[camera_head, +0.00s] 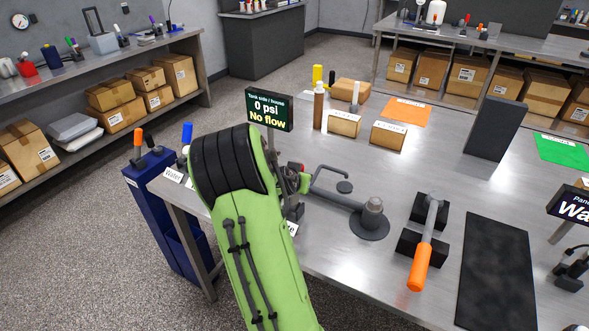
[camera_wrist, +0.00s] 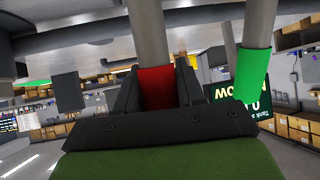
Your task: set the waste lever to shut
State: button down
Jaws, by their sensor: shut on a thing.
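In the wrist view my gripper (camera_wrist: 157,78) is shut on a lever with a red sleeve (camera_wrist: 157,90), one finger on each side of it. The lever's grey shaft runs up out of the picture. A second grey bar with a green sleeve (camera_wrist: 254,74) stands to the right, apart from the fingers. In the head view my green arm hides most of the valve area; a bit of red (camera_head: 297,167) and a bit of green (camera_head: 304,183) show at its right edge. I cannot read a waste label on either lever.
A sign (camera_head: 269,107) reads "0 psi" and "No flow". A grey bent pipe on a round base (camera_head: 369,225) stands right of my arm. An orange-handled tool (camera_head: 421,265) rests on black blocks. A black mat (camera_head: 497,270) lies farther right. A blue cabinet (camera_head: 150,185) stands left.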

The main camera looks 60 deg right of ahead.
jog(key=d+y+p, duration=0.1)
jog(key=d+f+y+p, duration=0.1)
jog(key=shift+w+y, duration=0.1)
jog(key=shift+y, duration=0.2)
jog(key=shift+g, duration=0.3)
jog(key=c, duration=0.8)
grip_release()
jog(key=p+v, duration=0.1)
jog(key=v, duration=1.4)
jog(key=shift+a+r, duration=0.2)
jog(key=shift+r, duration=0.1)
